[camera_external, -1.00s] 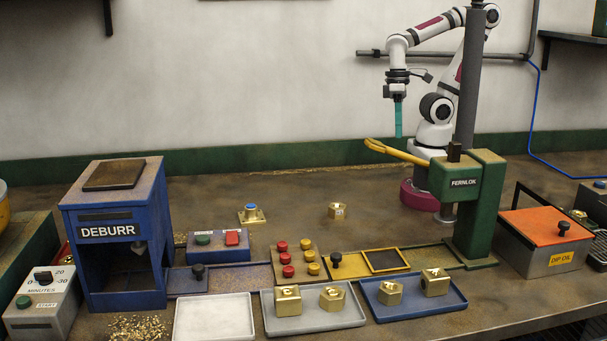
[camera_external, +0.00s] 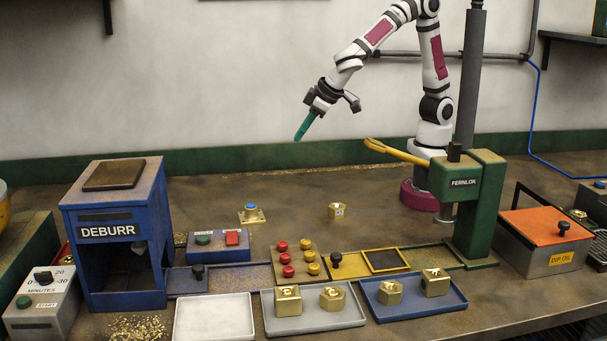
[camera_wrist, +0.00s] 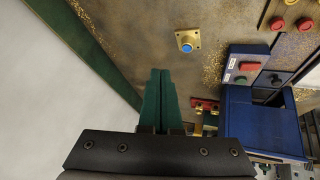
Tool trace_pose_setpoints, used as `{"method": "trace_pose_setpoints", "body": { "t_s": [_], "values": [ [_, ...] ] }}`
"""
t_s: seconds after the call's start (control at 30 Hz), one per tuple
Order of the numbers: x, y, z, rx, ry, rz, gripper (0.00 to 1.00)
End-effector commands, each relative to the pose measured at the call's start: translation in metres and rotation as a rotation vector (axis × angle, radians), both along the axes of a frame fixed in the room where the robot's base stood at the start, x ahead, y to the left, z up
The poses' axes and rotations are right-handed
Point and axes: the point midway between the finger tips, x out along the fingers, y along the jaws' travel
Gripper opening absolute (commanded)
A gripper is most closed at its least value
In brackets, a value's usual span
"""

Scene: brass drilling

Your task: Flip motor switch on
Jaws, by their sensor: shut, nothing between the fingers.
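My gripper (camera_external: 300,136) is shut and empty, its teal fingers pointing down and left, high above the back of the bench. In the wrist view the closed fingers (camera_wrist: 160,78) are over the bench near the back wall. No label reads motor. A blue switch box (camera_external: 219,246) with a green and a red button sits right of the blue DEBURR machine (camera_external: 108,232); the box also shows at right in the wrist view (camera_wrist: 237,62). A red and brass fitting (camera_wrist: 206,105) lies beside the machine, right of my fingers; its form is unclear.
A blue button on a brass plate (camera_external: 251,215) and a loose brass nut (camera_external: 338,211) sit on the open bench. A button block (camera_external: 294,263) and trays of brass parts stand in front. The green FERNLOK press (camera_external: 478,205) with a yellow lever is at right.

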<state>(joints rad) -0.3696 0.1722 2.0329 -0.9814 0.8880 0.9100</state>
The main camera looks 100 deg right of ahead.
Motion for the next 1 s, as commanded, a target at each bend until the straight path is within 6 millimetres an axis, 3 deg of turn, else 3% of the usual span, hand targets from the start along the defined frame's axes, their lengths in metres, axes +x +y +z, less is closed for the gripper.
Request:
{"method": "trace_pose_setpoints", "body": {
  "t_s": [0.03, 0.13, 0.2, 0.33, 0.47, 0.77, 1.0],
  "values": [
    [0.029, 0.028, -0.010, -0.017, -0.051, 0.068, 0.00],
    [0.073, 0.085, -0.026, -0.014, -0.152, 0.194, 0.00],
    [0.090, 0.119, -0.038, 0.000, -0.196, 0.265, 0.00],
    [0.104, 0.159, -0.054, 0.024, -0.237, 0.347, 0.00],
    [0.108, 0.170, -0.058, 0.035, -0.248, 0.369, 0.00],
    [0.109, 0.169, -0.060, 0.034, -0.247, 0.367, 0.00],
    [0.138, 0.164, -0.089, 0.032, -0.246, 0.365, 0.00]
  ]
}}
